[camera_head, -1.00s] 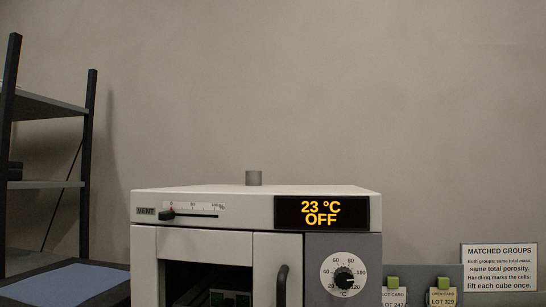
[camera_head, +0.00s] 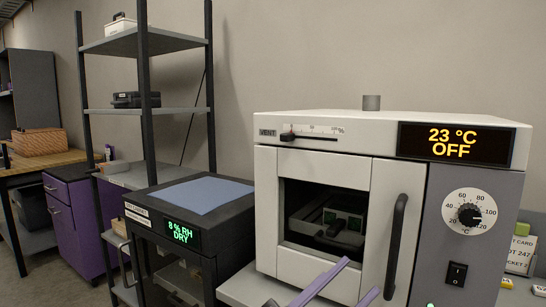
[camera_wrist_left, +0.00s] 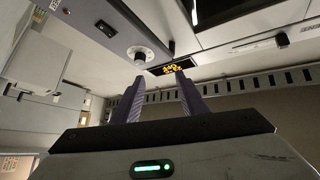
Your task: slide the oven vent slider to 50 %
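The oven (camera_head: 330,120) stands right of centre in the head view, its display reading 23 °C OFF. The vent slider's dark knob (camera_head: 287,137) sits at the left end of its scaled slot, beside the VENT label. It also shows in the left wrist view (camera_wrist_left: 281,40). My left gripper (camera_head: 362,276) has purple fingers, low in front of the oven door and below the slider, apart from it. In the left wrist view its two fingers (camera_wrist_left: 160,77) are spread with nothing between them. My right gripper is not in view.
The oven's door handle (camera_head: 396,245) sticks out near my left fingers. A dial (camera_head: 469,214) and switch (camera_head: 456,274) are on the right panel. A black dry cabinet (camera_head: 150,250) stands left of the oven, and shelves (camera_head: 150,112) stand behind it. The space before the vent strip looks clear.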

